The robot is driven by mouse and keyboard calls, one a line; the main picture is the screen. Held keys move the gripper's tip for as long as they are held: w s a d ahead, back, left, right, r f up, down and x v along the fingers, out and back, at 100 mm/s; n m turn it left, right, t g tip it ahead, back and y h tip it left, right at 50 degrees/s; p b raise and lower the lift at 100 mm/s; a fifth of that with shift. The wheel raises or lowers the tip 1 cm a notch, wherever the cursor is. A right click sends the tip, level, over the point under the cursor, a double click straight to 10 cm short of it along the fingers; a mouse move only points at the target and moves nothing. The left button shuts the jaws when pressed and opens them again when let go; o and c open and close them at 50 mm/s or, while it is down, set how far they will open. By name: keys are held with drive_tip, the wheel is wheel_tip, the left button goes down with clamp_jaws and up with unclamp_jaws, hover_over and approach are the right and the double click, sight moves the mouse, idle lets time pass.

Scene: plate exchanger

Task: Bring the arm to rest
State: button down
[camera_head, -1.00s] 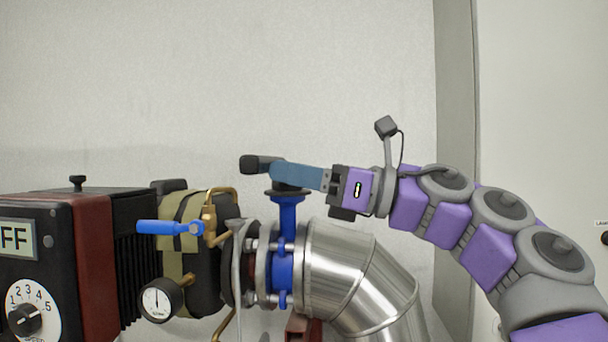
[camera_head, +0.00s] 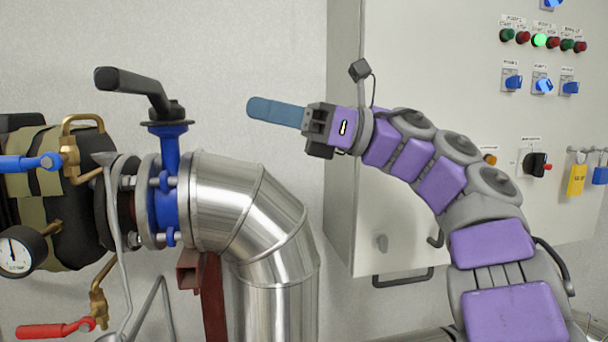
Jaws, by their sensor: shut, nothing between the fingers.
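My gripper (camera_head: 262,110) is at the end of my purple and grey arm, in the middle of the view. Its blue fingers are together and empty, pointing left. The arm rises from the lower right and arches over to the left. The gripper is in the air, to the right of the black valve lever (camera_head: 137,86) and apart from it. The lever sits on a blue valve (camera_head: 166,190) and tilts up to the left.
A bent steel pipe (camera_head: 236,205) stands below the gripper. A pale control cabinet (camera_head: 430,60) with lamps and switches stands behind the arm. A pressure gauge (camera_head: 17,252), a blue-handled tap (camera_head: 32,162) and a red-handled tap (camera_head: 55,329) are at left. The wall above is clear.

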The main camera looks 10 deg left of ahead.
drive_tip(key=w+d+r+m+t+y, duration=0.4)
drive_tip(key=w+d+r+m+t, duration=0.35)
drive_tip(key=m+t, duration=0.2)
drive_tip(key=w+d+m+t+h, duration=0.7)
drive_tip(key=d+m+t+h, duration=0.35)
drive_tip(key=m+t, duration=0.8)
drive_tip(key=d+f+m+g+h, duration=0.5)
drive_tip(key=d+f+m+h, duration=1.1)
drive_tip(key=f+m+h, duration=0.3)
drive_tip(key=s+f+m+g+y, duration=0.1)
drive_tip(key=s+f+m+g, duration=0.5)
drive_tip(key=f, duration=0.7)
drive_tip(key=s+f+m+g+y, duration=0.1)
drive_tip(key=s+f+g, duration=0.2)
drive_tip(key=s+f, duration=0.75)
drive_tip(key=s+a+f+m+g+y, duration=0.1)
drive_tip(key=s+a+f+g, duration=0.2)
drive_tip(key=s+f, duration=0.3)
drive_tip(key=s+a+f+g+y, duration=0.1)
drive_tip(key=s+a+f+g, duration=0.2)
drive_tip(key=s+f, duration=0.3)
drive_tip(key=s+a+f+m+g+y, duration=0.1)
drive_tip(key=s+f+g, duration=0.3)
drive_tip(key=s, duration=0.9)
wheel_tip(320, 180, down, 2)
drive_tip(key=shift+s+a+m+y, duration=0.3)
drive_tip(key=shift+s+a+y, duration=0.05)
drive_tip(key=shift+a, duration=0.55)
